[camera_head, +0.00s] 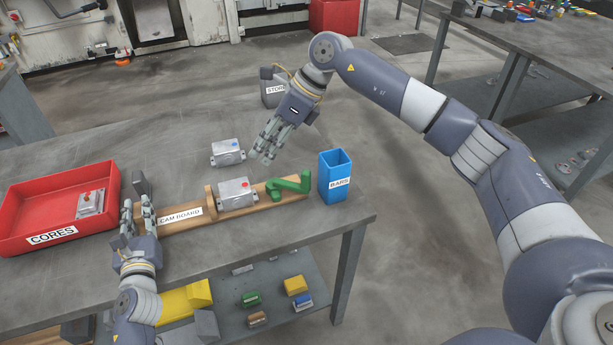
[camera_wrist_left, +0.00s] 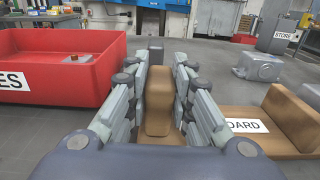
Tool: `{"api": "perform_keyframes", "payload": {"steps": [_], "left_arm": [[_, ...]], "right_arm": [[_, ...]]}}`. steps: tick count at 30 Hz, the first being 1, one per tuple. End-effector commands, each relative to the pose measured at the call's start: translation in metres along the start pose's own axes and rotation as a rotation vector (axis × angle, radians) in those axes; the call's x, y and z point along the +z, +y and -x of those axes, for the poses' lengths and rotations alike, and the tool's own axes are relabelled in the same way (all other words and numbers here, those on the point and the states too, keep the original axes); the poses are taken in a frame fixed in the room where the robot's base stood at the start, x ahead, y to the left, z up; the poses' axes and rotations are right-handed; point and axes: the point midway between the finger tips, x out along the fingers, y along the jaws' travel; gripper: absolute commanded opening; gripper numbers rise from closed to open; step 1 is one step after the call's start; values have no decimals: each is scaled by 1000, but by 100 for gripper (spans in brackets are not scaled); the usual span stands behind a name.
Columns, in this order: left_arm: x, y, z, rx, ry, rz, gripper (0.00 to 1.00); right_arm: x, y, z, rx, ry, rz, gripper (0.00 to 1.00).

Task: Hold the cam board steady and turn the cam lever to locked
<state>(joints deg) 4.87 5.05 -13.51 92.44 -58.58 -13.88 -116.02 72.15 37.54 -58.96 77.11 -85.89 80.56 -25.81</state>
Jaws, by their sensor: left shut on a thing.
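The wooden cam board (camera_head: 180,224) lies along the table, labelled CAM BOARD; its label also shows in the wrist view (camera_wrist_left: 272,143). My left gripper (camera_head: 138,212) is shut on the upright wooden grip (camera_wrist_left: 157,104) at the board's left end. A grey metal casting with a red dot (camera_head: 236,194) sits on the board, right of a wooden stop (camera_head: 210,201). The green cam lever (camera_head: 291,186) is at the board's right end, close to the casting. My right gripper (camera_head: 263,150) hangs above and behind the lever, apart from it, with fingers spread and empty.
A red CORES tray (camera_head: 60,190) holding one grey part stands left of the board. A second casting with a blue dot (camera_head: 228,152) lies behind it. A blue BARS bin (camera_head: 336,176) stands right of the lever near the table edge. A grey STORE bin (camera_head: 274,88) is at the back.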

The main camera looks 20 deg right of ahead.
Motion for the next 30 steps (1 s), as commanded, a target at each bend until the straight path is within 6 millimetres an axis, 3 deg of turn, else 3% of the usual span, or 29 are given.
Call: {"api": "perform_keyframes", "payload": {"steps": [6, 14, 20, 30], "left_arm": [[-2, -2, 0, -4, 3, 1, 0], [-2, -2, 0, -4, 2, 1, 0], [-2, -2, 0, -3, 2, 2, 0], [-1, -2, 0, -3, 2, 1, 0]], "right_arm": [[-35, 2, 37, -120, 364, -104, 27], [-56, -1, 65, -221, 541, -188, 27], [-71, -5, 48, -225, 553, -196, 27], [-106, -15, -8, -223, 549, -194, 27]]}}
